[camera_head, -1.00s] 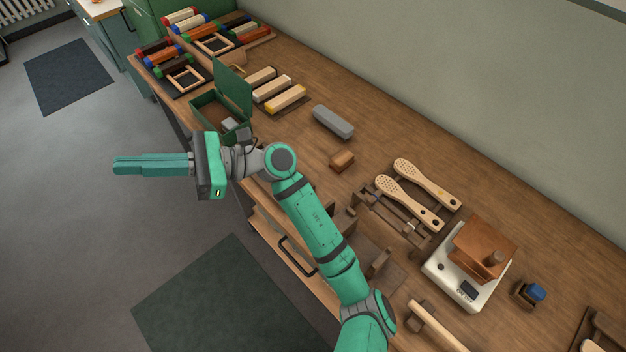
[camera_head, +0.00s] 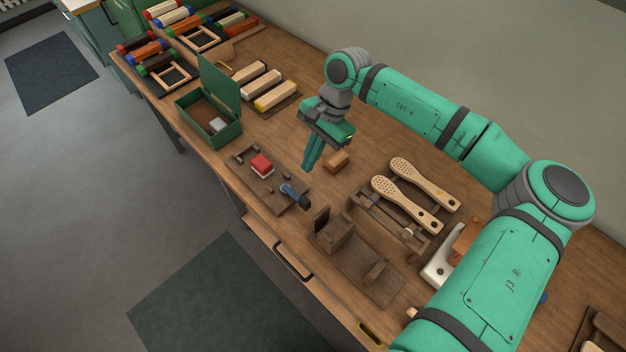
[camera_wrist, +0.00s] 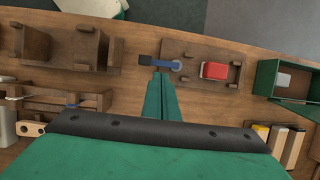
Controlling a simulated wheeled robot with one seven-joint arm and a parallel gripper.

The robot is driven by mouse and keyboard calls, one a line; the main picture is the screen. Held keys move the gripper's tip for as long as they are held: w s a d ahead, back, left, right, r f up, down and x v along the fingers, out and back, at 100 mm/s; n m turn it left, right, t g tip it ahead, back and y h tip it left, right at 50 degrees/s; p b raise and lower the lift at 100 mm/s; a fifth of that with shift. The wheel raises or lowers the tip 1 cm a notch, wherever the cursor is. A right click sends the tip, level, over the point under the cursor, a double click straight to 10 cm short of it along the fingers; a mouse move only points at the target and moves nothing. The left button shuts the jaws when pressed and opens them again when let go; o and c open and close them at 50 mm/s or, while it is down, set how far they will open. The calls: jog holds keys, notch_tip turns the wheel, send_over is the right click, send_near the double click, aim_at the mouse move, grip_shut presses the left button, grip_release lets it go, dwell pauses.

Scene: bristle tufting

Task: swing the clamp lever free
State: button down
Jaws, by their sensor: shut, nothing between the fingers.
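The clamp lever (camera_head: 294,195) has a blue arm with a dark knob. It sits on the right end of a dark wooden board (camera_head: 282,204) that also carries a red and white block (camera_head: 262,165). In the wrist view the lever (camera_wrist: 163,63) lies sideways, with a round pivot to its right and the dark knob to its left. My gripper (camera_head: 309,166) is shut and empty, pointing down behind the lever. In the wrist view its fingertips (camera_wrist: 162,76) show just below the blue lever; I cannot tell whether they touch.
A small brown block (camera_head: 336,161) lies close to my gripper. An open green box (camera_head: 240,128) stands to the left. The bench's front edge lies near the lever.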

aim_at(294, 195)
jog(key=shift+h, duration=0.8)
jog(key=d, duration=0.2)
jog(key=w+d, duration=0.1)
jog(key=d, duration=0.2)
jog(key=shift+w+d+r, duration=0.15)
jog(key=shift+w+d, duration=0.15)
jog(key=shift+w, duration=0.1)
jog(key=x, duration=1)
jog(key=shift+a, duration=0.1)
jog(key=shift+s+a, duration=1)
jog(key=shift+a, duration=0.05)
jog(key=shift+s+a, duration=0.35)
jog(key=shift+a, duration=0.1)
